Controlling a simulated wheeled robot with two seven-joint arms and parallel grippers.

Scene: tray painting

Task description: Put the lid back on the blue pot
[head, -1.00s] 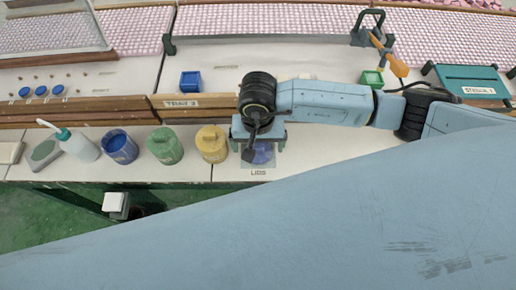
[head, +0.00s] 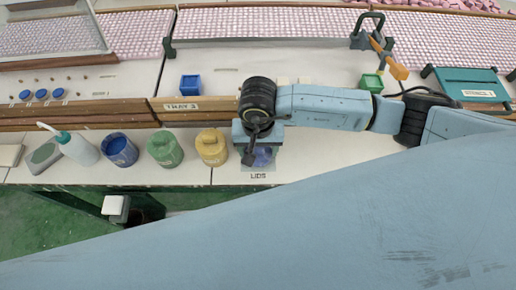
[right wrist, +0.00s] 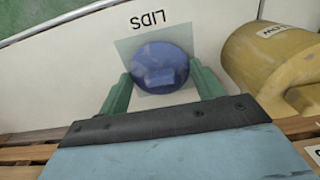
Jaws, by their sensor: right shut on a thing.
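The blue pot (head: 122,150) stands open on the front ledge at the left, dark blue paint showing at its mouth. The round blue lid (right wrist: 160,62) lies on the pale square marked LIDS in the right wrist view. It is partly hidden under my wrist in the head view (head: 263,157). My right gripper (right wrist: 163,82) is over that square, its green fingers on either side of the lid, shut on it. My left gripper is not in view.
A yellow pot (head: 211,146) and a green pot (head: 165,148), both lidded, stand between my right gripper and the blue pot. A white bottle (head: 78,148) is left of the blue pot. A wooden rail (head: 125,108) runs behind them.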

